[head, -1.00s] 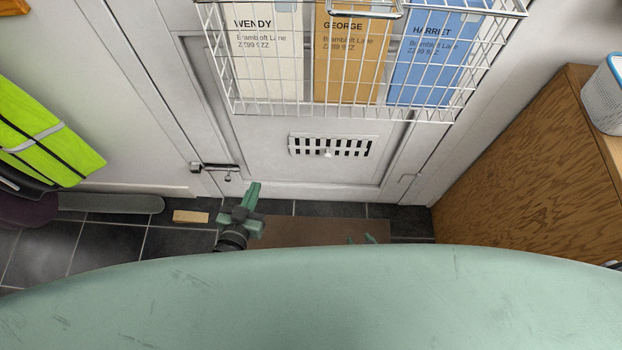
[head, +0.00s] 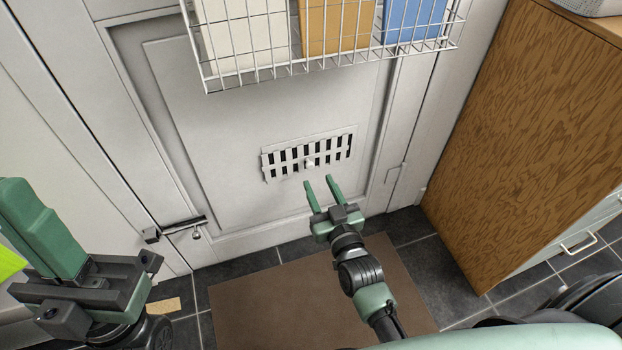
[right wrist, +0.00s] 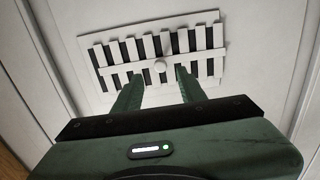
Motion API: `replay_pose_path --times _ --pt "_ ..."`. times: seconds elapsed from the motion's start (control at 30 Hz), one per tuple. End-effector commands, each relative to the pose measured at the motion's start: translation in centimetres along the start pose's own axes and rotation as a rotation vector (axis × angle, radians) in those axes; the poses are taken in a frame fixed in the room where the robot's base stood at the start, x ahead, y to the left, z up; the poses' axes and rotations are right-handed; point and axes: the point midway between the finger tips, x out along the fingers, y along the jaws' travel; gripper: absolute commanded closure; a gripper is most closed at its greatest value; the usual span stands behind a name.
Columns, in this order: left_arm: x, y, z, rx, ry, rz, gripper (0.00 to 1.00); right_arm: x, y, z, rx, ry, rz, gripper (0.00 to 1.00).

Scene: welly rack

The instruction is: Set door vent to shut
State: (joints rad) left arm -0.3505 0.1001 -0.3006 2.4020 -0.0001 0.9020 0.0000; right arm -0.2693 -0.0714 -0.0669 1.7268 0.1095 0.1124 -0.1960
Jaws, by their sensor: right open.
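The white door vent (head: 334,149) is a slotted plate low on the white door (head: 210,120), with dark gaps between its slats. My right gripper (head: 318,181) is open and empty just below and in front of the vent.
A wire basket (head: 210,85) with three coloured folders hangs on the door above the vent. A bolt (head: 183,226) is at the door's lower left. A wooden cabinet (head: 520,130) stands at the right. A brown mat (head: 265,300) lies on dark tiles.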

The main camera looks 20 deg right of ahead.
Motion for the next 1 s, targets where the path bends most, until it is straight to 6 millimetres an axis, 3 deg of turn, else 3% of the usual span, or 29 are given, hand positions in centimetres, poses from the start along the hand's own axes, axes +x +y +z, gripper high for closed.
replay_pose_path --times 0.17,0.3,0.67,0.8,0.83,1.0 --pt "-0.9 0.0 0.4 0.002 0.012 0.006 1.00 3.0 -0.1 0.2 0.002 0.002 0.000 0.59" --pt "-0.3 0.0 0.5 0.005 0.033 0.014 1.00 4.6 0.0 0.2 0.001 0.001 0.000 0.59" --pt "0.0 0.0 0.6 0.006 0.038 0.018 1.00 5.2 0.0 0.1 0.001 -0.002 -0.001 0.59" --pt "0.0 0.0 0.6 0.006 0.039 0.018 1.00 5.2 0.0 0.1 0.001 -0.002 -0.001 0.95" --pt "0.0 0.0 0.6 0.006 0.039 0.018 1.00 5.2 0.0 0.1 0.001 -0.002 -0.001 1.00" --pt "0.0 0.0 0.6 0.006 0.039 0.018 1.00 5.2 -0.1 0.1 0.001 -0.002 -0.001 1.00"
